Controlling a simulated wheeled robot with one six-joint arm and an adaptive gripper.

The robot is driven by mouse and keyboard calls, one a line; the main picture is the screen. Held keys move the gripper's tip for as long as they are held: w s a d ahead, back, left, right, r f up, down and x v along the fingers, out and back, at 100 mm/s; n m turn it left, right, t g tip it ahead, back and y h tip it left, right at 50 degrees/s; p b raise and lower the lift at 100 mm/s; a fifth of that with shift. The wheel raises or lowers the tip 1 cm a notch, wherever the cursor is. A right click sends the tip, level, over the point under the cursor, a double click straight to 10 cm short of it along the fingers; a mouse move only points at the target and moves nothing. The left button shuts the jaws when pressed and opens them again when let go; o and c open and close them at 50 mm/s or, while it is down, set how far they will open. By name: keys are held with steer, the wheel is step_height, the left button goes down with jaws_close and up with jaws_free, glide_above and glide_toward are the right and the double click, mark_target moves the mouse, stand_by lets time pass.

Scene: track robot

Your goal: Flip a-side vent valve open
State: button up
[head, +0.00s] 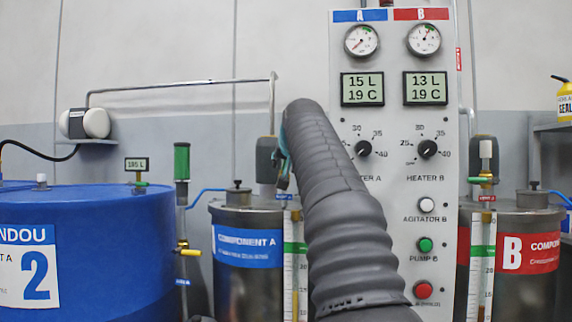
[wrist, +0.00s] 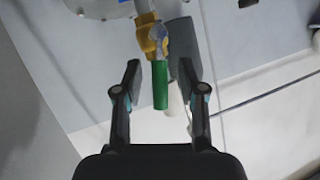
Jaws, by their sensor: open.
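A brass valve (wrist: 150,38) with a green lever handle (wrist: 160,88) shows in the wrist view, at the edge of a grey vessel. I take it for the A-side vent valve. The handle points down the picture, toward my gripper. My gripper (wrist: 158,76) is open, with one finger on each side of the handle and visible gaps to both. In the head view my gripper (head: 284,168) is mostly hidden behind my grey sleeved arm, near the top of the component A tank (head: 247,285). The valve is hidden there.
The control panel (head: 345,215) with gauges, displays and knobs stands right behind my arm. A blue drum (head: 90,225) is at the left, with a green-topped post (head: 181,160) beside it. The component B tank (head: 525,275) is at the right. A pipe (head: 180,85) runs along the wall.

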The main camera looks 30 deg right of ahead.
jaws_close()
steer(key=shift+w+a+r+n+g+p, duration=0.15)
steer(key=shift+a+r+n+g+p, duration=0.2)
steer(key=shift+p, duration=0.8)
steer(key=shift+w+a+f+n+h+p, duration=0.15)
steer(key=shift+n+h+p, duration=0.35)
steer(key=shift+p, duration=0.25)
steer(key=shift+f+g, duration=0.1)
steer(key=shift+g, duration=0.15)
jaws_free()
